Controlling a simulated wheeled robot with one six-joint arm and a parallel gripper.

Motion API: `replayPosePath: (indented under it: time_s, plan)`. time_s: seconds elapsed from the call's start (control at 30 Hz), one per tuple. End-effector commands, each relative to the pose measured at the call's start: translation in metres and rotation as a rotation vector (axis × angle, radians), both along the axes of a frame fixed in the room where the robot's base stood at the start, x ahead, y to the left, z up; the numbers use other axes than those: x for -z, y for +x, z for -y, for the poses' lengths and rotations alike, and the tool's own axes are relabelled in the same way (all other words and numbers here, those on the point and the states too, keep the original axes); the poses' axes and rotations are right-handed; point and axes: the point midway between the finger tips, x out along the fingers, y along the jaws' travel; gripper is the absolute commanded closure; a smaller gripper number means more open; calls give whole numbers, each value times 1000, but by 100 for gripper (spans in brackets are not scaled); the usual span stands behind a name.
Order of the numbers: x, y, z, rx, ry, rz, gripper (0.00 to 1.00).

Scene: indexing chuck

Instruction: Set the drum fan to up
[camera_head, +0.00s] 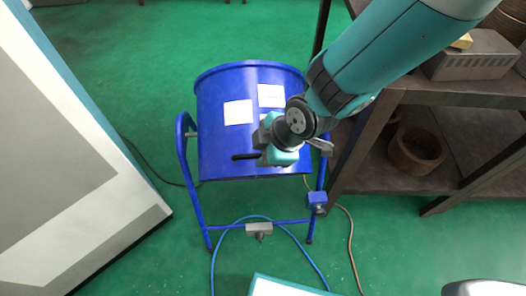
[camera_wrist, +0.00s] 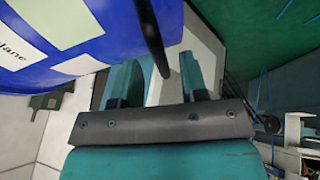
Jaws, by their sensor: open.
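The drum fan is a blue drum (camera_head: 222,150) in a blue tubular stand (camera_head: 187,165), with pale labels on its side. The drum also shows in the wrist view (camera_wrist: 85,20). A black handle (camera_head: 245,156) sticks out to the left beside my gripper; in the wrist view the dark bar (camera_wrist: 149,35) reaches down toward the space between my fingers. My gripper (camera_head: 275,140) is in front of the drum's right half, its teal fingers apart (camera_wrist: 158,75). I cannot tell whether a finger touches the bar. My wrist hides part of the drum.
A dark metal shelf (camera_head: 455,100) stands close on the right, with a grey box (camera_head: 474,58) on it. A white panel (camera_head: 75,130) fills the left. A grey switch box (camera_head: 259,228) sits on the stand's lower bar. Hoses lie on the green floor (camera_head: 110,60).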

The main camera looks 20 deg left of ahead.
Motion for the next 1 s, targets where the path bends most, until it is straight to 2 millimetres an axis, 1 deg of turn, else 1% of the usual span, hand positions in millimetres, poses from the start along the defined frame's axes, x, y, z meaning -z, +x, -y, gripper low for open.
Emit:
replayPosePath:
  time_s: [0.03,0.1,0.4,0.57,0.6,0.83,0.93,1.0]
  plan:
    - [5,0,-2,0,0,-1,60]
    - [7,1,-3,0,0,0,60]
    - [8,1,-4,0,0,1,60]
    - [8,1,-4,0,0,0,97]
    - [8,1,-4,0,0,0,100]
    - [6,3,-3,4,-1,-4,100]
    - [1,8,1,15,-6,-17,100]
    - [-4,16,6,27,-12,-35,100]
